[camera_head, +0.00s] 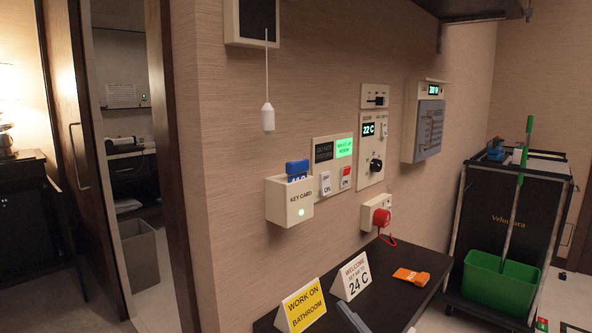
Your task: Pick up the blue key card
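The blue key card (297,167) stands upright in the slot of a white wall holder (290,203) marked KEY CARD. Its upper part sticks out above the holder and its lower part is hidden inside. A small green light glows on the holder's front. A grey part shows at the bottom edge, in front of the dark shelf; it may be a piece of my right gripper, but too little shows to tell. My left gripper is not in view. Nothing touches the card except the holder.
A white pull cord (267,117) hangs just above and left of the holder. Switch panels (334,163) and a red plug (381,217) are to its right. Below, a dark shelf (385,287) bears two signs and an orange tag (411,276). A cart with a green bucket (502,281) stands right.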

